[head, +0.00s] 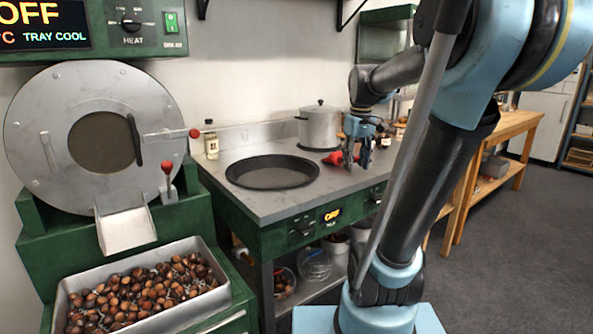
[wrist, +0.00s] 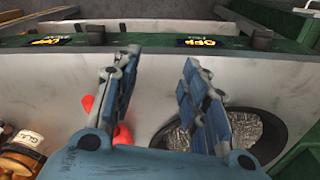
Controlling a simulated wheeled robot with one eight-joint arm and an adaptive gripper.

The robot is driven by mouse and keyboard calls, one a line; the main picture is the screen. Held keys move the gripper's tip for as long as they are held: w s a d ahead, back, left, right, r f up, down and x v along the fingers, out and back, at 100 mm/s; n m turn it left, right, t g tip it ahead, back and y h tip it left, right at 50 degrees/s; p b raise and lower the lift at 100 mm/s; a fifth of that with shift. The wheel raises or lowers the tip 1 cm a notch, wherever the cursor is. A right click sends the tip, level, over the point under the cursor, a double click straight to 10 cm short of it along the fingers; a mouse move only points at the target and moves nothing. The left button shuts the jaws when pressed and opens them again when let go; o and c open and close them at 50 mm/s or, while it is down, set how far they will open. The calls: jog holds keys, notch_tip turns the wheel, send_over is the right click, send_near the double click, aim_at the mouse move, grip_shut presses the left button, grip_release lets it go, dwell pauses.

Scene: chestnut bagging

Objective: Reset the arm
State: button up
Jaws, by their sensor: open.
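My arm reaches from the right over the steel counter (head: 262,202) in the head view. My gripper (head: 358,160) hangs above the counter, right of the dark round pan (head: 272,172). In the wrist view my gripper (wrist: 153,80) has its two blue-grey fingers apart with nothing between them. A red object (head: 333,159) lies on the counter close to the gripper; part of it also shows behind the left finger in the wrist view (wrist: 87,104). I cannot tell what it is.
A steel tray of chestnuts (head: 222,297) stands below the green roaster's round door (head: 50,100). A lidded pot (head: 320,127) and an oil bottle (head: 211,140) stand at the counter's back. A wooden bench (head: 518,125) is at right. The floor (head: 530,235) is clear there.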

jog(key=s+f+m+t, duration=0.1)
jog(key=s+f+m, duration=0.3)
jog(key=s+f, duration=1.4)
jog(key=shift+s+a+f, duration=0.15)
jog(key=shift+s+f, duration=0.05)
jog(key=shift+f, duration=0.05)
jog(key=shift+w+f, duration=0.2)
jog(key=shift+w, duration=0.3)
